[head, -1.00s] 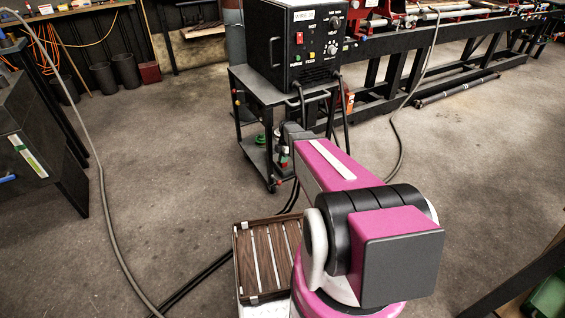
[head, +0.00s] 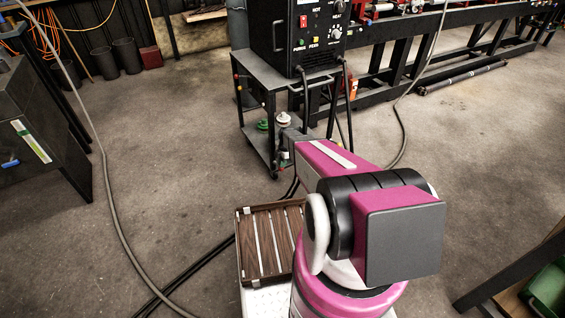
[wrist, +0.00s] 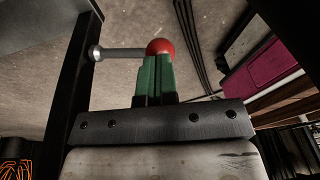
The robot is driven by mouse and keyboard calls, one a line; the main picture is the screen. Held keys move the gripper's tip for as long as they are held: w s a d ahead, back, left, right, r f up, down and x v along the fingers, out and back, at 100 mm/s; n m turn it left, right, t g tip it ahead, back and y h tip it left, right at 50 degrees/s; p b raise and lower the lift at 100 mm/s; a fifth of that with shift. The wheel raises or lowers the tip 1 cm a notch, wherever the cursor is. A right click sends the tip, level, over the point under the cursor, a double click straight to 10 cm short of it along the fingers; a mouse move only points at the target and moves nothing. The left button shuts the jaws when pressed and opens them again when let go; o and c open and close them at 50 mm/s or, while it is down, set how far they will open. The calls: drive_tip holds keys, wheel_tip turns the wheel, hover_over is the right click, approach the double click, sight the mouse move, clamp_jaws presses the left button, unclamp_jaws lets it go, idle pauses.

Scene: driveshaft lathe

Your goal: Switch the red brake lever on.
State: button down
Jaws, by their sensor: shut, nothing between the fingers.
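In the wrist view the red brake lever (wrist: 160,47) shows as a red ball at the end of a pale metal rod. The rod lies sideways, its left end at a dark upright post. My gripper (wrist: 156,62) has green fingers standing up from a dark bolted bar. The fingers are shut with nothing between them. Their tips overlap the lower edge of the red ball in the picture; I cannot tell whether they touch it. In the head view my arm hides the gripper, and the lever cannot be made out clearly.
A black wheeled cart (head: 268,72) carries a black control box (head: 283,45) in front of my arm. Cables (head: 402,130) run on the floor at both sides. A dark cabinet (head: 40,150) stands at left. Open floor lies between the cabinet and the cart.

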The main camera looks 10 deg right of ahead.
drive_tip(key=shift+s, duration=0.15)
drive_tip(key=shift+s+d+f+t+y, duration=0.2)
drive_tip(key=shift+s+f+t+y, duration=0.15)
drive_tip(key=shift+f+t, duration=0.4)
drive_tip(key=shift+s+d+f+t+y, duration=0.1)
drive_tip(key=shift+s+f+t+y, duration=0.15)
drive_tip(key=shift+f+t, duration=0.6)
drive_tip(key=shift+s+d+f+t+y, duration=0.1)
drive_tip(key=shift+s+f+t, duration=0.3)
drive_tip(key=shift+f, duration=0.75)
drive_tip(key=shift+w+f, duration=0.15)
drive_tip(key=shift+f, duration=0.1)
drive_tip(key=shift+r, duration=0.1)
